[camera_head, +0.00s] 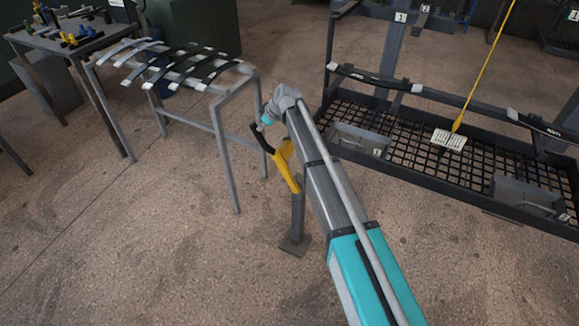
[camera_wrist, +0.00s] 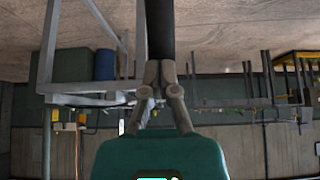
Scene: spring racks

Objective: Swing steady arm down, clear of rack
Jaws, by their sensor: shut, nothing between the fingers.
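What looks like the steady arm (camera_head: 284,160) is a yellow bar with a black end, slanting on a short grey post (camera_head: 298,212) with a foot plate on the floor. It stands between the spring stand and the rack (camera_head: 400,140), apart from the rack's near left corner. My gripper (camera_head: 259,127) is small in the head view, close by the black end. In the wrist view my gripper (camera_wrist: 160,66) is shut, its fingertips against or just in front of a black bar (camera_wrist: 160,30). I cannot tell whether they touch.
A grey stand (camera_head: 216,108) with several dark leaf springs is left of my gripper. A table (camera_head: 62,40) with coloured tools stands far left. The rack holds grey bins (camera_head: 357,140) and a white tag (camera_head: 448,140) under a yellow cord. The front floor is clear.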

